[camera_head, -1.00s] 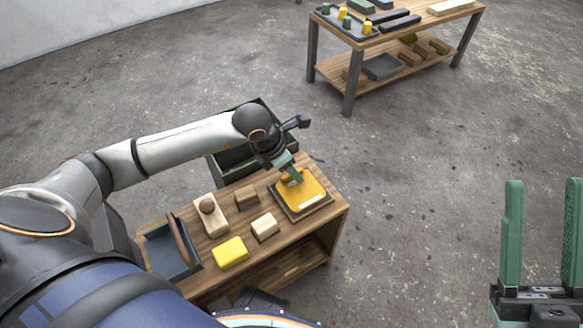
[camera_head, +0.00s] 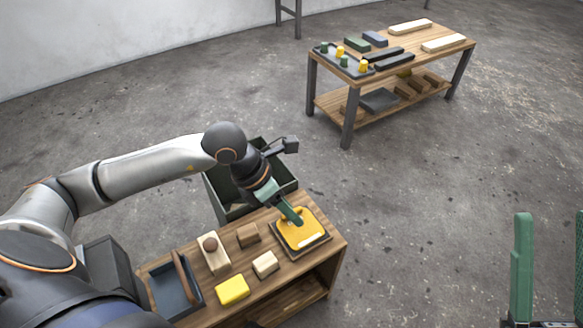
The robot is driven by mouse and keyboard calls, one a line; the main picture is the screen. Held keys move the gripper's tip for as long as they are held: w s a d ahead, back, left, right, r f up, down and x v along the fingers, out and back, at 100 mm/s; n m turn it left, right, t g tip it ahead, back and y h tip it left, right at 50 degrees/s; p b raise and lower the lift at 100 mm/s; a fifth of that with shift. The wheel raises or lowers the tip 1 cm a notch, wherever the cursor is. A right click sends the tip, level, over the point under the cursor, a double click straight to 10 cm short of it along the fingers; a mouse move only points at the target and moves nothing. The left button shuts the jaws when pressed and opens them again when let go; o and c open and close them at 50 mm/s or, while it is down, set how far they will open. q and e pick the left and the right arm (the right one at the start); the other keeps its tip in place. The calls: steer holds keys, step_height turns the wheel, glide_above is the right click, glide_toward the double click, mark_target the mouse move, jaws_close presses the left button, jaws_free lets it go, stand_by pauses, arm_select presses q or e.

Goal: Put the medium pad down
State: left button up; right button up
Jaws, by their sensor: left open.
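A yellow-orange pad (camera_head: 310,228), seemingly the medium pad, lies flat on a dark square board (camera_head: 326,240) at the right end of the near wooden bench. A pale strip runs along its front edge. My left gripper (camera_head: 297,218) points down at the pad with its green fingers open. The fingertips are at or just above the pad's top; I cannot tell whether they touch it. The fingers hide part of the pad. My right gripper (camera_head: 550,218) is at the lower right edge, over the floor, with its green fingers wide apart and nothing between them.
A dark green crate (camera_head: 228,208) stands behind. A second table (camera_head: 440,60) stands farther back; open floor lies between.

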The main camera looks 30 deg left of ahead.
arm_select(q)
steer(key=s+d+r+g+h, duration=0.2)
steer(key=s+d+r+h, duration=0.3)
steer(key=d, duration=0.3)
steer(key=s+d+r+g+h, duration=0.25)
steer(key=s+d+h, duration=0.25)
steer(key=s+d, duration=0.25)
step_height(320, 180, up, 17)
steer(key=n+t+h, duration=0.7)
steer(key=n+h, duration=0.3)
steer(key=n, duration=0.2)
steer(key=w+a+r+n+t+y, duration=0.1)
steer(key=a+n+t+y, duration=0.3)
steer(key=n+t, duration=0.4)
steer(key=w+a+r+n+t+y, duration=0.1)
steer(key=w+a+n+t+y, duration=0.2)
steer(key=n+t, duration=0.6)
steer(key=a+n+y, duration=0.1)
steer(key=y, duration=0.1)
steer(key=shift+w+a+r+n+y, duration=0.15)
steer(key=shift+w+a+n+y, duration=0.05)
steer(key=shift+a+n+y, duration=0.1)
